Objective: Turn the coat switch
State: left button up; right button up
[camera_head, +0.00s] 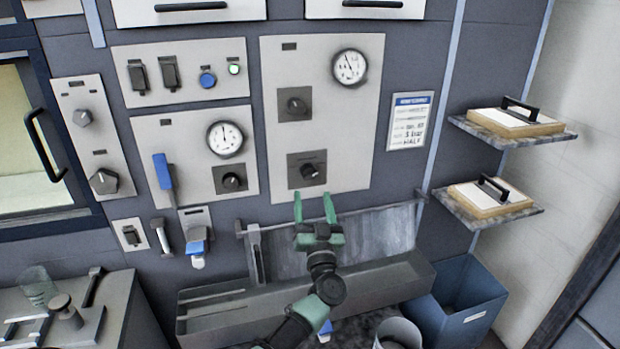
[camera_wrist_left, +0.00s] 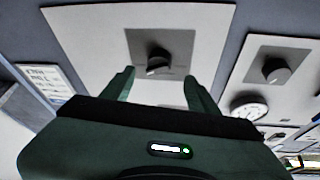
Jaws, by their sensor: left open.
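No readable label marks the coat switch, so I cannot tell for sure which control it is. A dark rotary knob on a grey square plate (camera_head: 307,170) sits low on the tall white panel; this knob also shows in the left wrist view (camera_wrist_left: 158,62), ahead of the fingers. My left gripper (camera_head: 313,197) is open and empty, just below that knob in the head view. In the left wrist view its two green fingers (camera_wrist_left: 159,78) stand apart, with the knob between their tips in the picture; no contact shows. My right gripper is not in view.
Above are another knob (camera_head: 294,104) and a round gauge (camera_head: 349,68). Left is a panel with a gauge, a knob (camera_head: 232,180) and a blue-handled lever (camera_head: 163,172). A grey trough (camera_head: 395,285) lies below. Shelves with handled boards (camera_head: 515,122) are at right.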

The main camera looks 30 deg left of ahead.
aim_at(309, 177)
pick_arm(q)
jog(key=x, duration=0.5)
jog(key=shift+w+a+p, duration=0.15)
jog(key=shift+w+p, duration=0.05)
jog(key=shift+p, duration=0.15)
jog(key=shift+w+a+r, duration=0.2)
jog(key=shift+w+a, duration=0.1)
jog(key=shift+w, duration=0.05)
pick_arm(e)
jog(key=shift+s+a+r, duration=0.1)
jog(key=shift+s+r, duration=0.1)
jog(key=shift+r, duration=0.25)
